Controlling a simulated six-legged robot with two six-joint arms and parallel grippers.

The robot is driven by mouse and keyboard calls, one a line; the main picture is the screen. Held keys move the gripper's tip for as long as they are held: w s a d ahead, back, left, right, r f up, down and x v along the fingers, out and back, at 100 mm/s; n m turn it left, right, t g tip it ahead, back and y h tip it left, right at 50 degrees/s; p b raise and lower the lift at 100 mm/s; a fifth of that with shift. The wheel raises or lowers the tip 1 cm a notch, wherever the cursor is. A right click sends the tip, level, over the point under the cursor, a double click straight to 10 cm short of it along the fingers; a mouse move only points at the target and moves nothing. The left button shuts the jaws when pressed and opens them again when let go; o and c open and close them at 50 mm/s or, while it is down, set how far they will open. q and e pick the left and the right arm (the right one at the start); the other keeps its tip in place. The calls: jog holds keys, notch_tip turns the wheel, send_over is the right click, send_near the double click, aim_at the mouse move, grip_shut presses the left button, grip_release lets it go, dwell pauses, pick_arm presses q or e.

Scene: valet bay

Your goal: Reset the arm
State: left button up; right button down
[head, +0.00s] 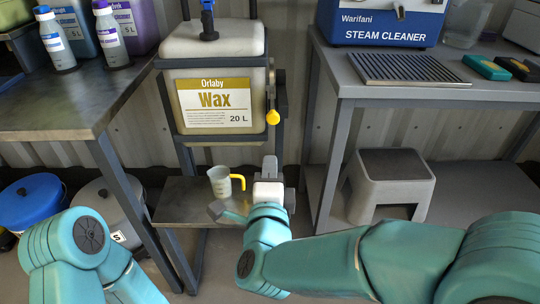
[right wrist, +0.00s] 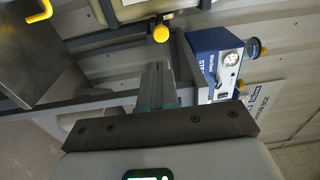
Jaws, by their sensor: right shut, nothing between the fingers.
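My right arm reaches in from the right in the head view. Its gripper (head: 270,172) is beside the yellow-handled measuring jug (head: 220,182), just to the right of its handle and apart from it. In the right wrist view the gripper's fingers (right wrist: 157,80) are together with nothing between them. My left arm shows at the lower left of the head view, but its gripper cannot be made out.
The jug stands on a small metal shelf (head: 180,208) below the wax container (head: 215,100) with its yellow tap (head: 272,117). A workbench (head: 60,112) stands left, another table (head: 400,92) right. A grey step stool (head: 390,180) and lidded buckets (head: 30,198) are low down.

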jog(key=shift+s, duration=0.15)
dwell(0.3)
jog(key=w+d+f+g+h, duration=0.2)
jog(key=d+f, duration=0.6)
jog(key=f, duration=0.1)
jog(key=w+d+f+g+h, duration=0.2)
jog(key=d+f, duration=0.5)
jog(key=f, duration=0.2)
jog(key=s+d+f+n+g+y, duration=0.1)
jog(key=s+d+f+g, duration=0.15)
jog(key=f, duration=0.35)
jog(key=s+d+f+n+g+y, duration=0.1)
jog(key=s+d+f+g, duration=0.15)
jog(key=f, duration=0.35)
jog(key=s+a+f+n+g+y, duration=0.35)
jog(key=s+f+n, duration=0.25)
jog(key=s+f, duration=0.55)
jog(key=s+a+n+g+y, duration=0.3)
jog(key=s+a+n+g, duration=0.2)
jog(key=s+n, duration=0.4)
notch_tip(320, 180, up, 28)
jog(key=s+p, duration=0.1)
jog(key=p, duration=2.7)
jog(key=shift+s+f+m, duration=0.2)
jog(key=shift+f+m, duration=0.05)
jog(key=shift+m, duration=0.05)
